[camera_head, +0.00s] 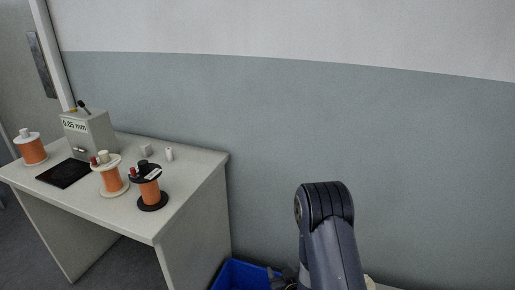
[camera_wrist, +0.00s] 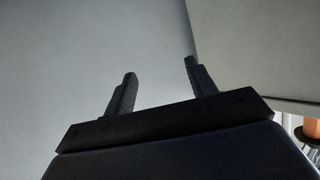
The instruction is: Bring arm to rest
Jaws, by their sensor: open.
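My gripper (camera_wrist: 160,70) shows in the wrist view with its two dark fingers spread apart and nothing between them. It faces a plain grey surface. In the head view my dark arm rises at the lower right, apart from the table and in front of the grey wall. The gripper's fingers cannot be made out clearly in the head view.
A pale table (camera_head: 190,187) stands at the left with several orange spools, including a black-flanged one (camera_head: 149,190), a grey box labelled 0.05 mm (camera_head: 88,135) and a black mat (camera_head: 64,173). A blue bin (camera_head: 237,275) is on the floor beside my arm. The wall (camera_head: 400,150) is bare.

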